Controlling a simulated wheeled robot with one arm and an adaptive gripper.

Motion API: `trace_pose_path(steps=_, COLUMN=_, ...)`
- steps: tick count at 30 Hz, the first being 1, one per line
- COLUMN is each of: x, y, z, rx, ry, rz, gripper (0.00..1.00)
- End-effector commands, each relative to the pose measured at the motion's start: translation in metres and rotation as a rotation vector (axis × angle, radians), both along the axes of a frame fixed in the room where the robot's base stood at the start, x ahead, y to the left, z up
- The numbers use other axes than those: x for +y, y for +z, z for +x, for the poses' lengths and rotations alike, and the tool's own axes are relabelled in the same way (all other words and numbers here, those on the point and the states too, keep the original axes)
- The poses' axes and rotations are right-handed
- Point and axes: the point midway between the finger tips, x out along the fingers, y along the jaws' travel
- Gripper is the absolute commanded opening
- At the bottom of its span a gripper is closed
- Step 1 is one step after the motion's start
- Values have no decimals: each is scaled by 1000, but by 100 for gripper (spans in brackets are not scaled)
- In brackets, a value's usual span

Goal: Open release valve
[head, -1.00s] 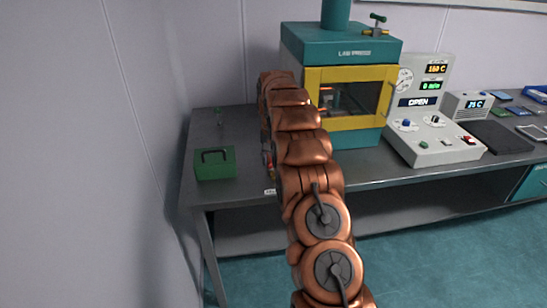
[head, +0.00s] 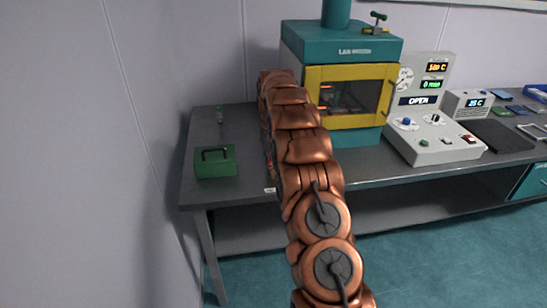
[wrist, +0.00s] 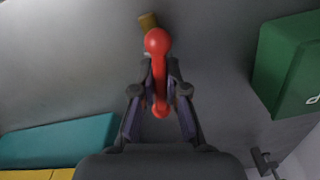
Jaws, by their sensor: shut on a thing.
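A red lever with a round knob end (wrist: 158,42) shows in the middle of the wrist view, with a brass piece (wrist: 148,21) beyond it. It looks like the release valve's handle. My gripper (wrist: 160,88) is shut on the lever, one finger on each side. In the head view my copper arm hides the gripper and nearly all of the lever; only small red bits show beside the arm. The teal press (head: 340,46) with a yellow-framed door (head: 398,72) stands right of the arm; its teal body (wrist: 62,143) also shows in the wrist view.
A green box with a black handle (head: 229,167) sits at the bench's left end, near my gripper; it also shows in the wrist view (wrist: 287,62). A control panel (head: 434,150) reading OPEN stands right of the press. A wall bounds the left side.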

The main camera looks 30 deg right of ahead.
Motion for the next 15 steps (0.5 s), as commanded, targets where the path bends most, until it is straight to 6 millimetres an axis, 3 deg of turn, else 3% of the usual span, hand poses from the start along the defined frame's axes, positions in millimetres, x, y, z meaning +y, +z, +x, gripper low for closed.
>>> trace_pose_path(steps=15, x=-3, y=-2, z=-2, rx=5, ry=270, rz=-1, gripper=0)
